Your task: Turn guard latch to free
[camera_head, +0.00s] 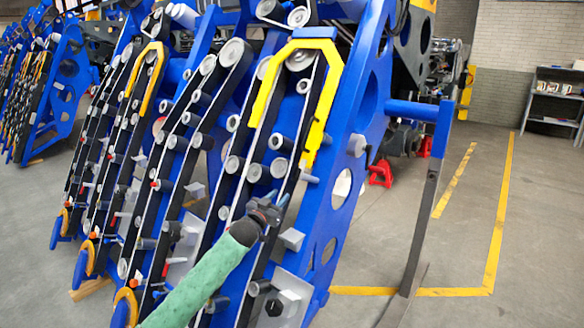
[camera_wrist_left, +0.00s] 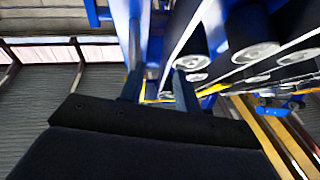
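My left gripper (camera_head: 268,210) comes in from below, its arm in a green sleeve, and is in front of the lower part of the nearest blue chassis row unit (camera_head: 338,190). In the left wrist view the two dark fingers (camera_wrist_left: 160,88) stand apart with a gap and nothing clear between them. A yellow guard (camera_head: 318,105) arches over the top of this unit's belt run. I cannot make out for certain which part is the guard latch. A grey block (camera_head: 292,239) sits just right of and below the gripper. My right gripper is not in view.
Rollers and short pegs crowd the row units around the gripper. A dark hexagonal knob (camera_head: 282,303) is on a silver plate below. A dark curved bar (camera_head: 420,230) hangs at the right. The floor with yellow lines (camera_head: 497,225) is open farther right.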

